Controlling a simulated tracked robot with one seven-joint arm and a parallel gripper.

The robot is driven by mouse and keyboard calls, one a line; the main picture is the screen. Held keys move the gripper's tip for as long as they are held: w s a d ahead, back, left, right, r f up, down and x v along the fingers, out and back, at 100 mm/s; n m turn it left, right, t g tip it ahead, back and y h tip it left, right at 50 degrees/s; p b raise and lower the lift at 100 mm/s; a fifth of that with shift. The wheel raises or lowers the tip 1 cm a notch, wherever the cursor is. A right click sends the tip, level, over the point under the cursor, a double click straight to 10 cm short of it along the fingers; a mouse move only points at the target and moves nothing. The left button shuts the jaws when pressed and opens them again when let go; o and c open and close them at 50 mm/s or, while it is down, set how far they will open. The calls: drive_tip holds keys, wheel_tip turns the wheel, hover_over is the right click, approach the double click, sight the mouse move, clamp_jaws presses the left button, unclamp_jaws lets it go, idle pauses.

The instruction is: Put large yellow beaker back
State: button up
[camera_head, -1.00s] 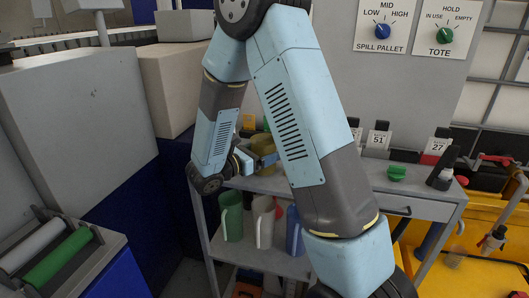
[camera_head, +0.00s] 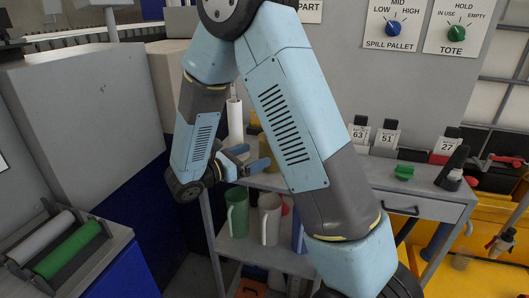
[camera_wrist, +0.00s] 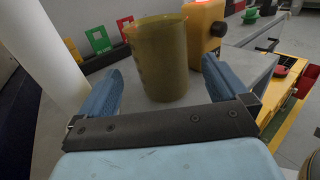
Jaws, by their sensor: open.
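The large yellow beaker (camera_wrist: 158,60) stands upright on the grey cart top (camera_wrist: 238,68) in the wrist view. My gripper (camera_wrist: 160,66) is open, with one blue finger to each side of the beaker's lower part. I see a gap on both sides, and the fingers do not appear to touch it. How deep the beaker sits between the fingers is hard to tell. In the head view my gripper (camera_head: 252,157) is at the cart's left end, and my arm hides most of the beaker.
A yellow device (camera_wrist: 207,28) with a glowing red top stands close right of the beaker. Green (camera_head: 237,212) and cream (camera_head: 269,218) jugs stand on the shelf below. A white upright cylinder (camera_wrist: 52,50) is at left in the wrist view. Number cards (camera_head: 385,138) stand farther right.

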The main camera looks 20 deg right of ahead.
drive_tip(key=shift+v, duration=2.15)
drive_tip(key=shift+d, duration=0.1)
